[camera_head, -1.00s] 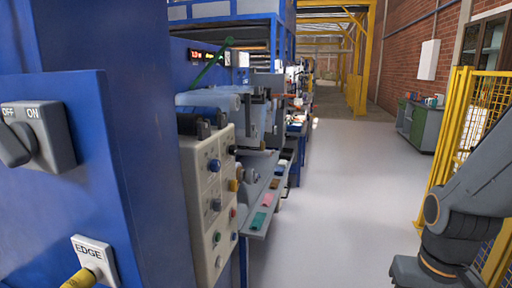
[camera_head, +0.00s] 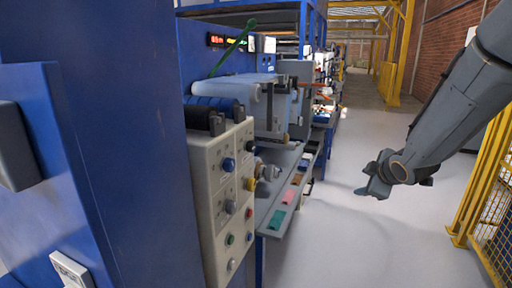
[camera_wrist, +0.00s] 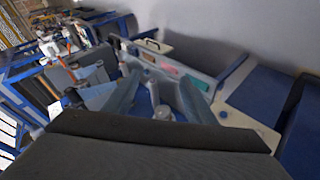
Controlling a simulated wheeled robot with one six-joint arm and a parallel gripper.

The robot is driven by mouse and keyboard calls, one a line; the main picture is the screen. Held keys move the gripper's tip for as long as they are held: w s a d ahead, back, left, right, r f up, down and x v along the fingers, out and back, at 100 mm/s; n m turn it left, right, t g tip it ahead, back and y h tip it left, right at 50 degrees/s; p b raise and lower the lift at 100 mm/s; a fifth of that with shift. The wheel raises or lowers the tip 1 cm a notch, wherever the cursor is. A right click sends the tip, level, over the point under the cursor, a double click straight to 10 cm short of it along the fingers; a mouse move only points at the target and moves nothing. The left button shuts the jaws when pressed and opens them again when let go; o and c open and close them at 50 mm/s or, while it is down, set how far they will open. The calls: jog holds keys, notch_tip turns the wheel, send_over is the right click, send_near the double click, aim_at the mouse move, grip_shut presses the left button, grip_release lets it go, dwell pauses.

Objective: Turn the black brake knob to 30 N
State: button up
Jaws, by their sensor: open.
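A pale control panel (camera_head: 221,195) stands at the middle left, with several knobs and buttons on its face. A small black knob (camera_head: 250,148) is at its upper right edge; its label and setting are too small to read, so I cannot tell for sure that it is the brake knob. My gripper (camera_head: 368,188) hangs over the aisle floor, well to the right of the panel and touching nothing. In the wrist view my open, empty gripper (camera_wrist: 160,95) shows its two grey fingers apart.
Blue machine housing (camera_head: 125,150) fills the left. Rollers (camera_head: 240,98) sit behind the panel. A grey shelf (camera_head: 275,212) with coloured pieces juts into the aisle. A yellow fence (camera_head: 485,190) stands at the right. The aisle floor (camera_head: 345,235) is clear.

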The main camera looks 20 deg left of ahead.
jog(key=w+a+r+n+t+y, duration=0.1)
jog(key=w+a+r+n+y, duration=0.15)
jog(key=w+a+n, duration=0.35)
jog(key=n+g+y+p, duration=0.1)
jog(key=n+g+y, duration=1.05)
jog(key=n, duration=0.95)
send_near(254, 147)
jog(key=a+f+t+y, duration=0.1)
jog(key=a+t, duration=0.1)
jog(key=shift+a+f+p, duration=0.1)
jog(key=shift+a+p, duration=0.95)
jog(key=shift+a, duration=2.45)
jog(key=c, duration=1)
jog(key=shift+c, duration=0.2)
